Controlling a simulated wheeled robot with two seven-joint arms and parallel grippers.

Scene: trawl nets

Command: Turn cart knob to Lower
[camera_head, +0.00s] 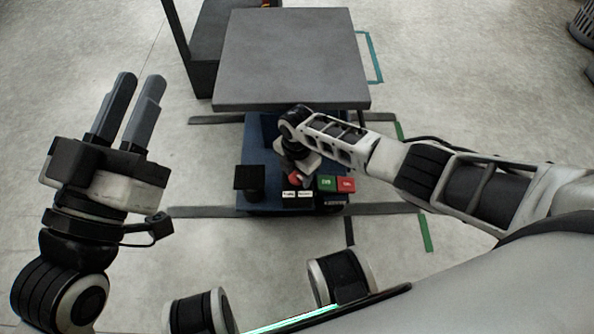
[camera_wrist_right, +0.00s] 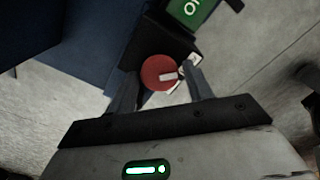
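The cart's red round knob (camera_wrist_right: 158,73) has a white mark pointing right in the right wrist view. In the head view it (camera_head: 295,178) shows partly beneath my right gripper (camera_head: 299,166), on the cart's front panel. In the right wrist view, my right gripper's fingers (camera_wrist_right: 160,78) stand apart, one on each side of the knob, with small gaps seeming to show. Two white labels (camera_head: 297,194) sit just below the knob; their text is too small to read. My left gripper (camera_head: 141,79) is open and empty, in the air left of the cart.
A green button (camera_head: 327,183) and a red button (camera_head: 346,184) sit right of the knob. A black block (camera_head: 250,178) stands at its left. The cart's grey platform (camera_head: 290,60) lies behind the panel. Dark floor legs (camera_head: 385,208) spread sideways. The floor at left is clear.

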